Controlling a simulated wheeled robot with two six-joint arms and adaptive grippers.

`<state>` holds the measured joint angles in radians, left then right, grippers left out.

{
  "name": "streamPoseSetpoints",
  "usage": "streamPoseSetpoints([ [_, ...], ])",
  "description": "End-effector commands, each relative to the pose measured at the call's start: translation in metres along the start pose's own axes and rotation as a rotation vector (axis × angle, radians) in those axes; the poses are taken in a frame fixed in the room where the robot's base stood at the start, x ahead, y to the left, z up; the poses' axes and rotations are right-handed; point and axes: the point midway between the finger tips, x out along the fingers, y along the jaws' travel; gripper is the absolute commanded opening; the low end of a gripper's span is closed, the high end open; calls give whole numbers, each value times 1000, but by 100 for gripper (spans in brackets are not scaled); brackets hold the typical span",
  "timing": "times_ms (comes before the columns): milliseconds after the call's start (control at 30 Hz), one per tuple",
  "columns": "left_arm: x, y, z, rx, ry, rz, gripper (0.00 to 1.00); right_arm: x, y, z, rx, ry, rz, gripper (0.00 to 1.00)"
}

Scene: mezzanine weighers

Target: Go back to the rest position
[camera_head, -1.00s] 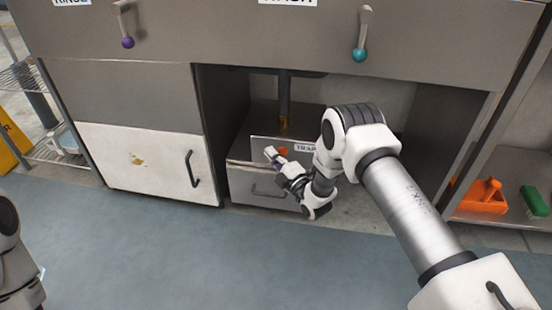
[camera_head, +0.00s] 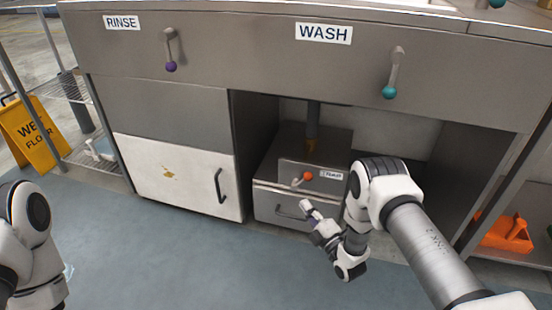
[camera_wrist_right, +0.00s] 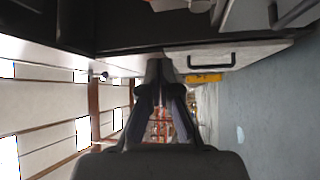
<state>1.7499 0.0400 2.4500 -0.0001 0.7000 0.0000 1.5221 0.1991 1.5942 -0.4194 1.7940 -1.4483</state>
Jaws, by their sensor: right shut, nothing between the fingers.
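My right gripper (camera_head: 306,207) is in front of the grey drawer box under the sink unit, its fingers together and holding nothing. In the right wrist view its two fingers (camera_wrist_right: 160,72) meet at their tips. The arm covers part of the drawer front (camera_head: 270,204). On the box is a small orange-red knob (camera_head: 308,176) beside a label that seems to read TRAP (camera_head: 331,175). Part of my left arm shows at the left edge of the head view, but its gripper is outside the picture.
The sink unit (camera_head: 240,45) has RINSE and WASH signs, a purple-knobbed lever (camera_head: 170,67) and a teal-knobbed lever (camera_head: 389,92). A white door (camera_head: 180,182) is closed. A yellow wet-floor sign (camera_head: 30,135) stands left; an orange caddy (camera_head: 505,235) sits right. The blue-grey floor (camera_head: 190,265) is clear.

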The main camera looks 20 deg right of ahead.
Motion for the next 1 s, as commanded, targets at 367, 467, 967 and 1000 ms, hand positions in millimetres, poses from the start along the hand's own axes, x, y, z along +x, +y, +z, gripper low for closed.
streamPoseSetpoints([
  [367, -8, 0, 0, 0, 0, 0, 40, -16, 6, -49, 140, -49, -242, 0],
  [467, -9, 0, 0, 0, 0, 0, 40, -78, -29, -63, 384, -217, -550, 0],
  [967, -10, 0, 0, 0, 0, 0, 40, -368, -46, -104, 1163, -1513, -1094, 0],
  [1000, -10, 0, 0, 0, 0, 0, 40, -372, -46, -105, 1217, -1592, -1052, 0],
])
